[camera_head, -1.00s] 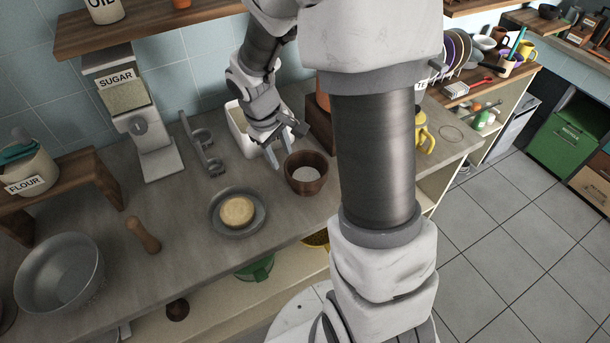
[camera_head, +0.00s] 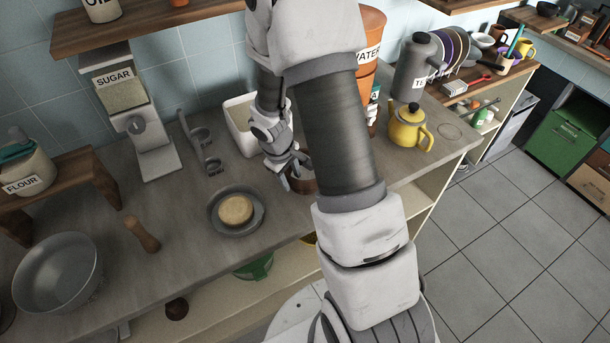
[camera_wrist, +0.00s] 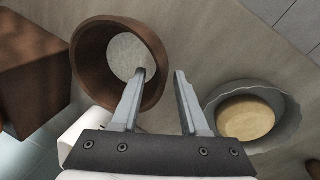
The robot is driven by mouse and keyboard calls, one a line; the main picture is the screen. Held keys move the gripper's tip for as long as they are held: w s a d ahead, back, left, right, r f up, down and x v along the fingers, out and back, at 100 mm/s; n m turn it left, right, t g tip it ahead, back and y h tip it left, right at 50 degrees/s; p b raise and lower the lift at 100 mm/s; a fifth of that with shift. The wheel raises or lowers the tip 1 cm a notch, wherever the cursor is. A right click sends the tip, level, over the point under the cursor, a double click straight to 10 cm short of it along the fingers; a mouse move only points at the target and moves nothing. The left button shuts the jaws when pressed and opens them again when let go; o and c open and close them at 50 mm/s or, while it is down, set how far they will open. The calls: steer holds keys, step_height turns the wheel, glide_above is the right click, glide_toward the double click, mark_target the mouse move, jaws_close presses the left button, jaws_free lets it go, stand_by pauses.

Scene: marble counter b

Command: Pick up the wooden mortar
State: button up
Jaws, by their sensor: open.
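The wooden mortar (camera_wrist: 84,68) is a dark brown round bowl with a pale, whitish inside, seen in the wrist view at upper left. In the head view the mortar (camera_head: 308,184) stands on the counter, partly hidden behind my gripper (camera_head: 292,178). In the wrist view my gripper (camera_wrist: 158,95) is open. Its left finger overlaps the mortar's opening and near rim, and its right finger is to the right, outside the rim. Nothing is held between the fingers. I cannot tell whether a finger touches the mortar.
A grey dish (camera_head: 215,222) with a round yellowish piece (camera_head: 235,209) lies left of the mortar; the dish also shows in the wrist view (camera_wrist: 283,143). A white container (camera_head: 237,135) is behind my gripper. A brown wooden block (camera_wrist: 35,75) is near the mortar. A yellow teapot (camera_head: 408,130) stands right.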

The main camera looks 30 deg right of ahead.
steer(key=shift+c, duration=0.2)
jaws_close()
stand_by(1.3)
